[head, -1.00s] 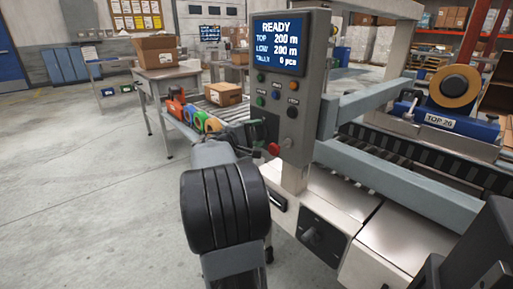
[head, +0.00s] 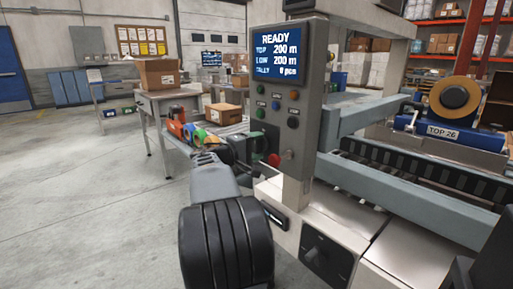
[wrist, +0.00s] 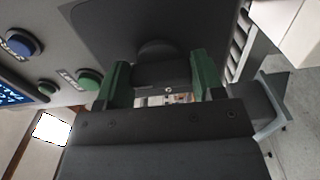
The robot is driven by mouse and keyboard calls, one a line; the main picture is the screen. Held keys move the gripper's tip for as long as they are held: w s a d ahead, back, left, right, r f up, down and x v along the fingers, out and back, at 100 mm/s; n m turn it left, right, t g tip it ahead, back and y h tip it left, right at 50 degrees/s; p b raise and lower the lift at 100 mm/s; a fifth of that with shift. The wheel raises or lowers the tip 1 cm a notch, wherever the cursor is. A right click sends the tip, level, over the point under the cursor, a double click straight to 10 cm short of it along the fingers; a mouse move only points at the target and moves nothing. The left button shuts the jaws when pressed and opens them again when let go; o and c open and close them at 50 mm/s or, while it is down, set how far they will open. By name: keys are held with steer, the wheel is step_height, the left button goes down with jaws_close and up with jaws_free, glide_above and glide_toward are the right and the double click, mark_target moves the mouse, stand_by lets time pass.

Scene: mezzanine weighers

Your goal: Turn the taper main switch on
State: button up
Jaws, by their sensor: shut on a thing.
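The taper's grey control panel (head: 309,85) stands upright with a lit screen (head: 277,52) reading READY. In the wrist view a dark square plate (wrist: 115,28) carries a dark rounded switch knob (wrist: 155,48). My gripper (wrist: 160,84) has its two green fingers shut on the knob's handle.
A blue button (wrist: 22,42) and a green button (wrist: 88,78) sit close beside the gripper. A red knob (head: 273,160) is near it. Another black rotary switch (head: 318,256) is on the machine base. A roller table with tape rolls stands behind; floor at left is clear.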

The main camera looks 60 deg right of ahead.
steer(key=o, duration=0.9)
steer(key=shift+a, duration=0.1)
steer(key=p+v, duration=0.2)
steer(key=v, duration=1.1)
steer(key=shift+w+a, duration=0.15)
steer(key=shift+a, duration=0.15)
